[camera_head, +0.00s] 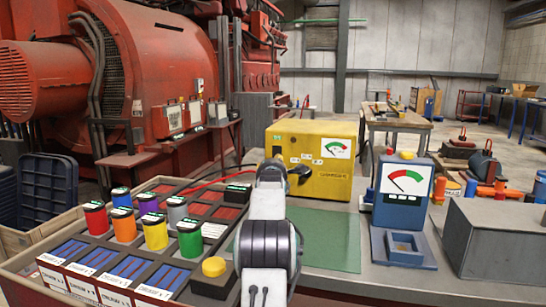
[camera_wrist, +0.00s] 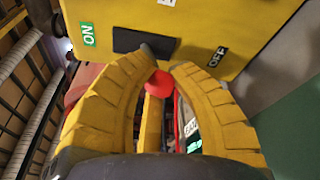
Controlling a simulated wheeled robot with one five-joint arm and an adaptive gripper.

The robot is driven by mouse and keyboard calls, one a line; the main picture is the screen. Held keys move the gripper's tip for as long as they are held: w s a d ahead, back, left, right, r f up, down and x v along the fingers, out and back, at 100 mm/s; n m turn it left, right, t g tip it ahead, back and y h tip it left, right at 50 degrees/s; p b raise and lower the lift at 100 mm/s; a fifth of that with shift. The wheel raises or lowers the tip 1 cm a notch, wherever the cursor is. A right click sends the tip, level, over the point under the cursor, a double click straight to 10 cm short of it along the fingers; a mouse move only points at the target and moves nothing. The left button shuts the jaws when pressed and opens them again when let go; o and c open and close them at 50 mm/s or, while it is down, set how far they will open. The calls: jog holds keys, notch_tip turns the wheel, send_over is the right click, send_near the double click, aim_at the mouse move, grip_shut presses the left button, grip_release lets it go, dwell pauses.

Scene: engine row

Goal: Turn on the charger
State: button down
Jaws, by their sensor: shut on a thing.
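The yellow charger (camera_head: 338,186) stands on the bench in the middle of the head view, with a gauge on its front. It fills the top of the wrist view (camera_wrist: 260,12), where a green ON label (camera_wrist: 88,34) is at the left and a black OFF label (camera_wrist: 217,57) at the right. A dark slot (camera_wrist: 130,40) lies between them. My gripper (camera_wrist: 166,62) is at the charger's front, its yellow fingers closed around a red round knob (camera_wrist: 158,84). In the head view my arm hides the contact. The knob's lower part is hidden.
A tray with several coloured canisters (camera_head: 154,232) stands at the left. A blue gauge device (camera_head: 402,192) stands right of the charger, with a grey box (camera_head: 500,235) beyond it. A green mat (camera_head: 335,240) leaves clear bench space. Red cables (camera_head: 205,182) run left of the charger.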

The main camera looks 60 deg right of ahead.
jog(key=shift+r+p, duration=0.55)
jog(key=shift+p, duration=0.3)
jog(key=shift+y, duration=0.3)
jog(key=shift+a+f+p, duration=0.1)
jog(key=shift+f+p, duration=0.05)
jog(key=shift+p, duration=0.15)
jog(key=c, duration=1.1)
grip_release()
jog(key=shift+o, duration=0.2)
jog(key=shift+s+a, duration=0.1)
jog(key=v, duration=1.1)
jog(key=shift+a+r, duration=0.25)
jog(key=shift+a, duration=0.1)
jog(key=shift+c, duration=0.3)
